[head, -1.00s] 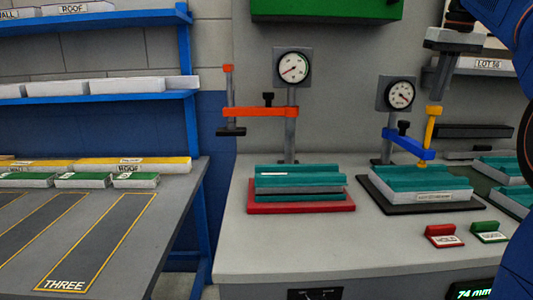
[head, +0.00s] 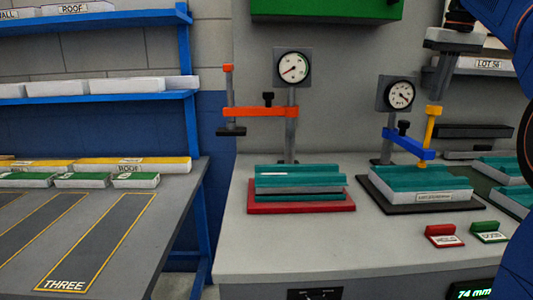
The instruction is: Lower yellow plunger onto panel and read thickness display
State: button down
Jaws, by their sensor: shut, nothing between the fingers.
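The yellow plunger (head: 430,124) runs through the end of a blue arm (head: 408,142) on the right-hand gauge stand. Its yellow foot (head: 422,163) is down at the top of the teal-faced panel (head: 425,179), seemingly touching it. The panel lies on a black base (head: 400,201). My gripper (head: 437,97) is shut and empty, its fingertips pointing down at the top of the plunger. Whether they touch it is hard to tell. The thickness display (head: 472,291) at the lower right edge reads "74 mm" in green.
Red (head: 445,236) and green (head: 489,232) labelled blocks lie at the bench front. More teal panels (head: 512,199) lie at right.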

jog(key=shift+f, duration=2.2)
jog(key=shift+r, duration=0.1)
dwell(0.8)
jog(key=shift+r, duration=2.9)
